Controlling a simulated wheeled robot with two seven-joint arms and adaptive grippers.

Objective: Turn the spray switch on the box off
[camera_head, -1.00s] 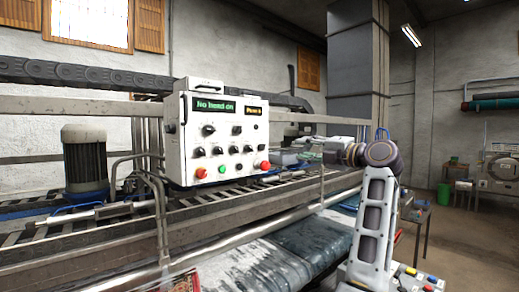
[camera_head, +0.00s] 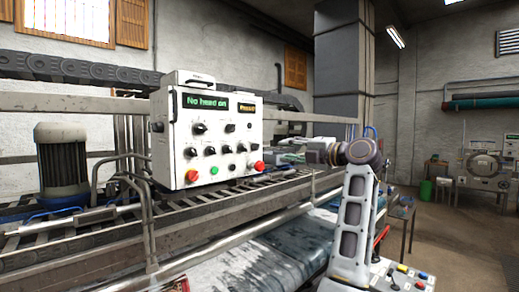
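The white control box (camera_head: 222,113) stands left of centre on the machine frame, its front towards me. It has a green-lit display (camera_head: 205,103) reading "No head on" and a small yellow one. Below are several black rotary switches, two in an upper row (camera_head: 199,128) and more in a lower row (camera_head: 210,151). Their labels are too small to read, so I cannot tell which is the spray switch.
Red buttons (camera_head: 259,166) and a green button (camera_head: 214,170) sit along the box's lower edge. A metal rail (camera_head: 230,228) runs in front of the box. A grey motor (camera_head: 62,160) stands at left. Open floor lies at far right.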

